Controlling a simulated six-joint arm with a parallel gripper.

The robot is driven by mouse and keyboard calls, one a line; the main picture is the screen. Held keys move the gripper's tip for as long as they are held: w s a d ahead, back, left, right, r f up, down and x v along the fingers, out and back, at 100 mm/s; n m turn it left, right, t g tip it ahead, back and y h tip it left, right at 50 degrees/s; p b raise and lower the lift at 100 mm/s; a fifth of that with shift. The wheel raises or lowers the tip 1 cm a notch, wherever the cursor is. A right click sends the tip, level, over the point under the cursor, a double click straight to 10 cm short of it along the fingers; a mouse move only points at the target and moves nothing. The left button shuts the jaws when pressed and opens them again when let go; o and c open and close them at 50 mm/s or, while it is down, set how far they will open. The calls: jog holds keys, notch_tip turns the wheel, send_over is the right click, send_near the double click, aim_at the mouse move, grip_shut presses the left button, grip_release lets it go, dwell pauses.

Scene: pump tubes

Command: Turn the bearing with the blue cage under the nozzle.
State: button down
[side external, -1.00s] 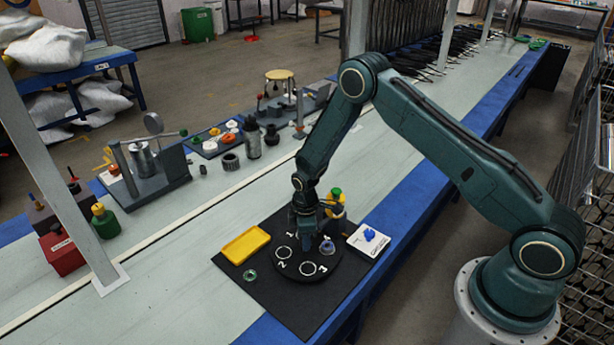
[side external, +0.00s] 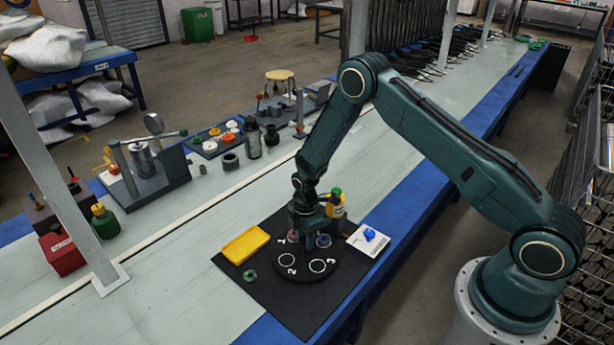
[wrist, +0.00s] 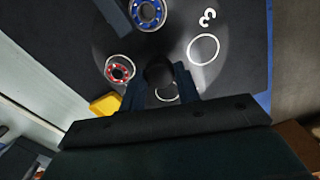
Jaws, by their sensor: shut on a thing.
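The black turntable (side external: 305,278) has white numbers and ring marks. The blue-cage bearing (side external: 323,241) sits at its right rear; it also shows at the top of the wrist view (wrist: 147,12). A dark bar (wrist: 113,14) lies just left of it there and may belong to the nozzle; the tip is not clear. A red-cage bearing (wrist: 120,69) sits on another place near number 1. My gripper (wrist: 161,80) is down over the middle of the turntable, its fingers shut on the dark centre knob (wrist: 159,73). Rings by 2 and 3 look empty.
A bottle with a green cap (side external: 337,205) stands behind the turntable. A yellow tray (side external: 245,245) and a green ring (side external: 250,275) lie left on the black mat (side external: 300,318). A white card with a blue piece (side external: 369,237) lies right.

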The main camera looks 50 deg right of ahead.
jog(key=shift+n, duration=1.7)
jog(key=c, duration=1)
grip_release()
jog(key=shift+r, duration=0.1)
notch_tip(320, 180, up, 14)
jog(key=shift+f, duration=0.15)
